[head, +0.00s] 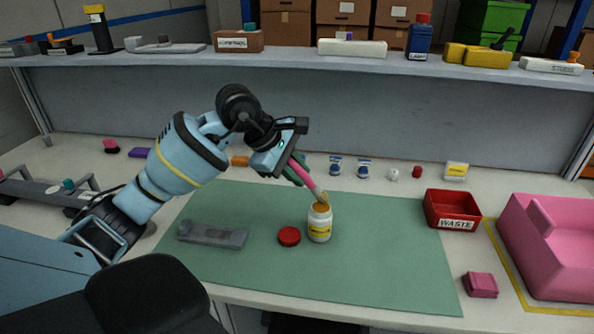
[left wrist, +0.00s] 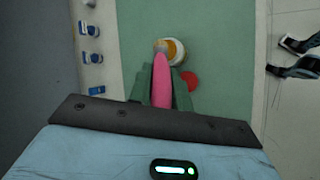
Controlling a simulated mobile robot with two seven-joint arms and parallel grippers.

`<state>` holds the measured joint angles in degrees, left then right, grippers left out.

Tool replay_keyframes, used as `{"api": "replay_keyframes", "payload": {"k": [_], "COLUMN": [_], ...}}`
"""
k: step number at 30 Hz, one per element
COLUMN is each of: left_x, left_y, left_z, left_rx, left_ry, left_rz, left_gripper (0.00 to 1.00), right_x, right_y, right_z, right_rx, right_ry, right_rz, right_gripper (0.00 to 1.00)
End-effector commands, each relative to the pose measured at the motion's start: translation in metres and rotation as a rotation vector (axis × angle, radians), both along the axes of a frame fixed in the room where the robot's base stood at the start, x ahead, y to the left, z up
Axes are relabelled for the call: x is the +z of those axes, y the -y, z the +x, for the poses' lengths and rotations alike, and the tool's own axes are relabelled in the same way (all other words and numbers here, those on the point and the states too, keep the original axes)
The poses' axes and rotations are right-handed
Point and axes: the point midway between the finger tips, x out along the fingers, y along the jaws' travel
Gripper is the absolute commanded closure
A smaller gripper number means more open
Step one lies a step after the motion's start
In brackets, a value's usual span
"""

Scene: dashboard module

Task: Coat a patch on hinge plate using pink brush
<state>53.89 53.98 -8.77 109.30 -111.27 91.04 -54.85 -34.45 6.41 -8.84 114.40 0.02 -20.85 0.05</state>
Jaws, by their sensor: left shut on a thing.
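My left gripper (head: 298,170) is shut on the pink brush (head: 308,181), which tilts down to the right. The brush tip is at the mouth of an open white jar (head: 319,228) with a yellow label and amber contents; I cannot tell how deep it is. The left wrist view also shows the brush (left wrist: 161,85) between the fingers (left wrist: 160,92), with its tip over the jar (left wrist: 177,50). A red lid (head: 289,236) lies left of the jar. The grey hinge plate (head: 212,235) lies flat at the left of the green mat. My right gripper is not in view.
A red waste bin (head: 452,210) stands at the mat's right edge, with a pink block (head: 480,285) and a large pink bin (head: 550,245) beyond. Small bottles (head: 335,167) line the back. The green mat (head: 390,260) is clear right of the jar.

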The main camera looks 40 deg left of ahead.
Motion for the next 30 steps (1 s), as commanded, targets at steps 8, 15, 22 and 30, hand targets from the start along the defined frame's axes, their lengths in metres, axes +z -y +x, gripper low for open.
{"api": "replay_keyframes", "payload": {"k": [8,15,22,30], "left_x": [-0.002,-0.005,-0.007,-0.010], "left_y": [0.000,0.000,0.000,0.000], "left_z": [0.000,0.000,0.000,0.000], "left_rx": [0.000,0.000,0.000,0.000], "left_ry": [0.000,-0.001,-0.001,-0.001], "left_rz": [0.000,0.000,0.000,0.000], "left_gripper": [1.00,1.00,1.00,1.00], "right_x": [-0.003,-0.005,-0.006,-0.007], "right_y": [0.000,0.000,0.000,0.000], "right_z": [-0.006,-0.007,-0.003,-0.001], "right_rx": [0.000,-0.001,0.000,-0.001], "right_ry": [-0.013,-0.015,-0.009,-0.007], "right_rz": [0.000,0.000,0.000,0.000], "right_gripper": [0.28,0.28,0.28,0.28]}}
